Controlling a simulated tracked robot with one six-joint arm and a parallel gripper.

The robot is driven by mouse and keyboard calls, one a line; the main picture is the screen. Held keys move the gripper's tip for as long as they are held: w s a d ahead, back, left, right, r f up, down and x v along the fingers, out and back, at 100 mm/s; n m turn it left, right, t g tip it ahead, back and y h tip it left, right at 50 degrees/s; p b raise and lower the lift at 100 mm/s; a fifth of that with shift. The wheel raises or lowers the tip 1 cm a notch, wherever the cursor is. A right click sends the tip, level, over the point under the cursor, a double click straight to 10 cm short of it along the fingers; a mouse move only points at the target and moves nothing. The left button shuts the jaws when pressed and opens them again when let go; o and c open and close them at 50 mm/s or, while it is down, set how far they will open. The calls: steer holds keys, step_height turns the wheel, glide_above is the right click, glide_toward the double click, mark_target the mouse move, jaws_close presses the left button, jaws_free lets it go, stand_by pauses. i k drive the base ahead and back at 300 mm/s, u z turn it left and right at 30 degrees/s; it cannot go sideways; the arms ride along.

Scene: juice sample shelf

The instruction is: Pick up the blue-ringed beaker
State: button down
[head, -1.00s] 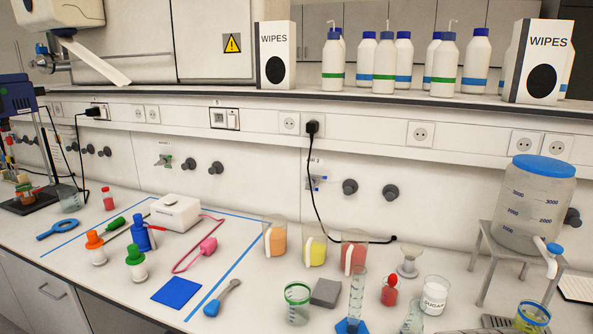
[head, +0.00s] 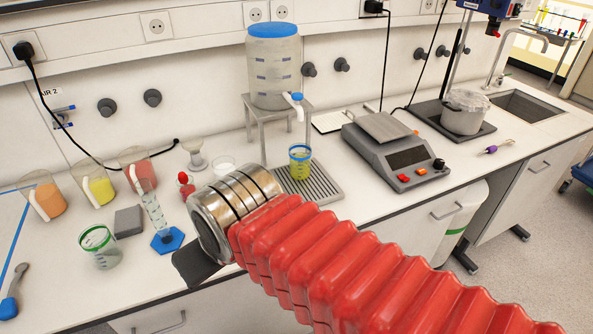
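The blue-ringed beaker (head: 300,163) stands upright on the grated drip tray, below the tap of the large blue-lidded container. It has a blue rim and looks yellow-green inside. My arm comes in from the lower right. My gripper (head: 194,264) is at the arm's left end, over the bench's front edge, to the left of and nearer than the beaker, and apart from it. Only a dark part of the gripper shows below the metal collar, so its opening is hidden. A green-ringed beaker (head: 100,248) stands further left.
The blue-lidded container (head: 273,75) stands on a grey stand behind the drip tray (head: 325,188). A hotplate-like device (head: 393,150) is to the right. A blue-based cylinder (head: 153,212), a red bottle (head: 186,185) and several filled beakers are to the left.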

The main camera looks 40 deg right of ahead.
mark_target(300, 162)
steer(key=z, duration=0.9)
steer(key=k, duration=0.95)
steer(key=z, duration=0.25)
steer(key=i, duration=1.05)
steer(key=z, duration=0.05)
